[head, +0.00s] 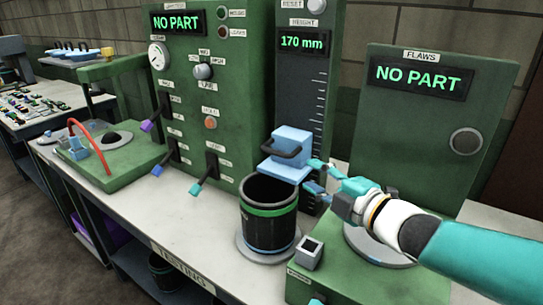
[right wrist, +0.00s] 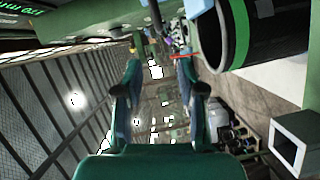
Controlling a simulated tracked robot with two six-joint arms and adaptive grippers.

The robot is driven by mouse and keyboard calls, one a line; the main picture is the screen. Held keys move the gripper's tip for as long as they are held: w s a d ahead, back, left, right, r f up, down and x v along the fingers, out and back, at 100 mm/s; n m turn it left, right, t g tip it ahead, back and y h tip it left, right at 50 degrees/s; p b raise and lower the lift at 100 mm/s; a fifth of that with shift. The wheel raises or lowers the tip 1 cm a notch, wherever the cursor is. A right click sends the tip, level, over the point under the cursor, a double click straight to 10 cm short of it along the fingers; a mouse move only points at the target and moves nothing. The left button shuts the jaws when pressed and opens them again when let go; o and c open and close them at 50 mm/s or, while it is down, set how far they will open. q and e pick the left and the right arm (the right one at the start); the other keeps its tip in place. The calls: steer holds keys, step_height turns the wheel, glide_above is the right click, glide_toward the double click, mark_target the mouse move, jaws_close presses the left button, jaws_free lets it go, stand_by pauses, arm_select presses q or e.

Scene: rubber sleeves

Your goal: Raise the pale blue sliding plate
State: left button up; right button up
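The pale blue sliding plate (head: 287,171) sits on the dark height column, below a pale blue block with a dark curved handle (head: 281,150). It is just above and behind a black cylinder with a green band (head: 268,222). My right gripper (head: 320,177) comes in from the right, with its fingertips close to the plate's right side. I cannot tell whether they touch it. In the right wrist view the fingers (right wrist: 160,70) are spread with nothing between them. My left gripper is not in view.
The height display (head: 304,42) reads 170 mm. A green control panel (head: 212,110) with levers stands left, and a green flaws panel (head: 432,135) right. A small square socket (head: 309,253) is on the front green base. The bench is clear at front left.

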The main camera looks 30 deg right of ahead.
mark_target(275, 154)
steer(key=w, duration=0.4)
steer(key=w+p, duration=0.1)
steer(key=w, duration=0.4)
steer(key=w+f+p, duration=0.1)
steer(key=w, duration=0.4)
steer(key=shift+w+f, duration=0.1)
steer(key=shift+w, duration=0.15)
jaws_close()
